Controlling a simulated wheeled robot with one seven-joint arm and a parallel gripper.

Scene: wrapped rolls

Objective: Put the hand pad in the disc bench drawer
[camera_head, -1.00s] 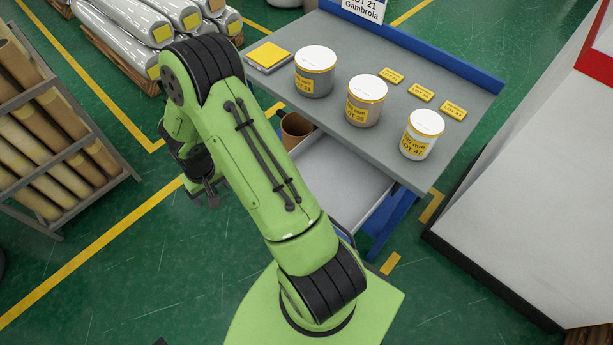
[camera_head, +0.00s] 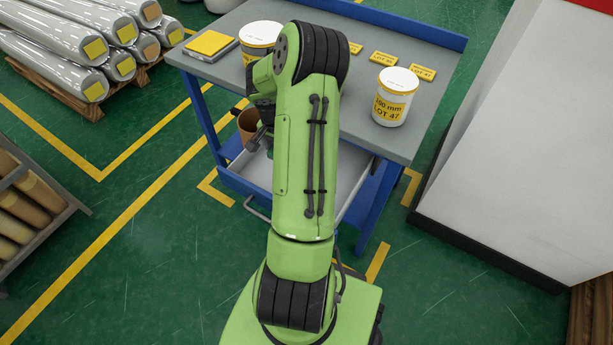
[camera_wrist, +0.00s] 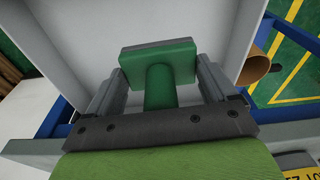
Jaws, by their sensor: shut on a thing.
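The hand pad (camera_wrist: 158,62) is a green block with a dark face and a round green handle. The open drawer (camera_head: 260,170) has a pale grey inside and shows below the bench top (camera_head: 350,135). Its pale inside (camera_wrist: 80,45) lies behind the pad in the wrist view. I cannot tell how high the pad is above it. In the head view my arm hides the pad and most of the gripper.
Two white tins with yellow labels (camera_head: 393,98) (camera_head: 262,36), yellow tags (camera_head: 383,58) and a yellow pad (camera_head: 209,43) are on the bench. A brown tube (camera_head: 247,125) stands beside the drawer. Wrapped rolls (camera_head: 60,60) lie at the back left. A white block (camera_head: 500,130) stands right.

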